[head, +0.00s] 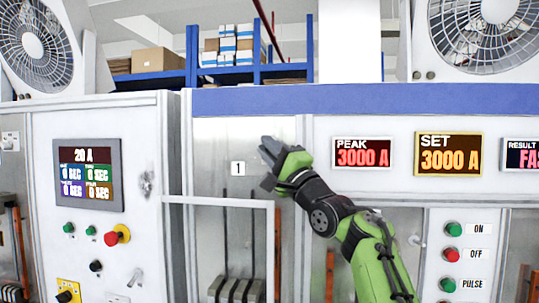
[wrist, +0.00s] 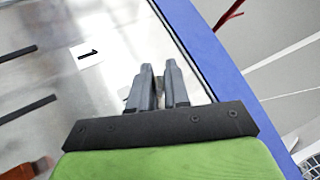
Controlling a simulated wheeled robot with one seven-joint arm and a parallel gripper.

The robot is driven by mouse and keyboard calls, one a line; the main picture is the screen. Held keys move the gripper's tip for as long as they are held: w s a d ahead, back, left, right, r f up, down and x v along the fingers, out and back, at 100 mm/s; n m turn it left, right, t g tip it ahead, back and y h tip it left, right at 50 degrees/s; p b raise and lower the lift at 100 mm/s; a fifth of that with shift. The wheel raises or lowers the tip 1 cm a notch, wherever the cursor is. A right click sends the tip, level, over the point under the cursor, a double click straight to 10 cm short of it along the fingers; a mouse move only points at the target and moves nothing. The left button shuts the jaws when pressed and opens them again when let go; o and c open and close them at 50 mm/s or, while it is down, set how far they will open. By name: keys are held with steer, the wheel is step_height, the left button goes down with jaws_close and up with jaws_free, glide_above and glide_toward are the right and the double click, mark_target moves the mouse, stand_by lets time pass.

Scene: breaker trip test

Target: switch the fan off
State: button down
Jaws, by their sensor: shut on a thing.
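One fan (head: 33,45) sits on the left cabinet, and a second fan (head: 492,30) is at the top right. My gripper (head: 268,148) is raised in front of the metal panel, just right of the "1" label (head: 238,168). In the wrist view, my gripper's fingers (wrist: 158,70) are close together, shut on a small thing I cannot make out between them. The "1" label also shows in the wrist view (wrist: 87,53). A green ON button (head: 453,229) and a red OFF button (head: 452,255) are at the right, apart from my gripper. No switch is labelled for a fan.
The left cabinet has a display (head: 88,175), small buttons and a red-yellow knob (head: 117,235). A grey rail (head: 218,201) crosses below my gripper. PEAK (head: 362,153) and SET (head: 448,153) displays are on the right. Shelves with boxes stand behind.

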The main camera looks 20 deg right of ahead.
steer(key=shift+f+n+y, duration=0.2)
steer(key=shift+n+y, duration=0.5)
steer(key=c, duration=1.1)
jaws_free()
steer(key=shift+w, duration=0.2)
